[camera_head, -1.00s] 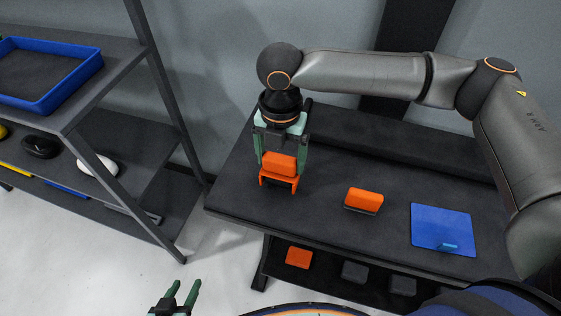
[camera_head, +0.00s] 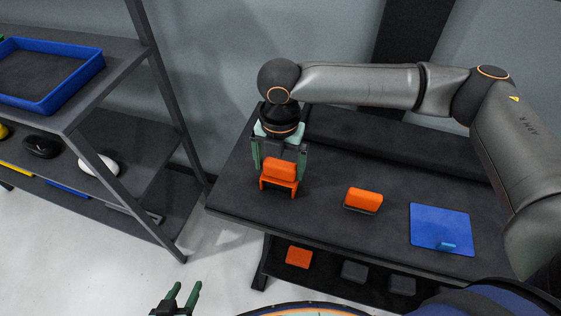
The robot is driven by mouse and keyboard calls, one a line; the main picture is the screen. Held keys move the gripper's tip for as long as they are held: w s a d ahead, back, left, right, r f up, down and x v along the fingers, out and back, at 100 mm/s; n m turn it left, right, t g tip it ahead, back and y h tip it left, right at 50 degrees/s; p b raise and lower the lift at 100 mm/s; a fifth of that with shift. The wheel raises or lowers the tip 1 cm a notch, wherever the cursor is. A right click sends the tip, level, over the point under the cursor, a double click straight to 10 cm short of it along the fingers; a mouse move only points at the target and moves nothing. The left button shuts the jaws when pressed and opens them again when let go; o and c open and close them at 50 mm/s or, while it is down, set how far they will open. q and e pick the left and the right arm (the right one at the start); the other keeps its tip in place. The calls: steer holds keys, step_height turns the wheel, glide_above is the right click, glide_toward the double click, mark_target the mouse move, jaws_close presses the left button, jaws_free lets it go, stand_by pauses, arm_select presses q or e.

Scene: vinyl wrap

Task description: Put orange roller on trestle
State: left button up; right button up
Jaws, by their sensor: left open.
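The orange roller (camera_head: 280,167) looks like a rounded orange block. It rests on the trestle (camera_head: 278,185), a small orange stand with short legs, at the left part of the dark table. My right gripper (camera_head: 279,172) reaches down from above, its green fingers spread wide on either side of the roller. The fingers appear apart from the roller; the far side of the contact is hidden. My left gripper (camera_head: 176,298) is open and empty at the bottom edge, over the floor and away from the table.
An orange block with a grey base (camera_head: 364,197) lies mid-table. A blue sheet (camera_head: 438,222) with a small blue piece is to its right. A lower shelf holds an orange block (camera_head: 299,257) and dark blocks. A rack with a blue tray (camera_head: 62,100) stands left.

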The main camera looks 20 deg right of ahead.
steer(key=shift+s+d+f, duration=0.2)
steer(key=shift+f, duration=0.25)
steer(key=shift+w+r+b, duration=0.1)
steer(key=shift+r+b, duration=0.35)
step_height(320, 180, up, 13)
steer(key=p, duration=0.2)
steer(key=shift+f, duration=0.2)
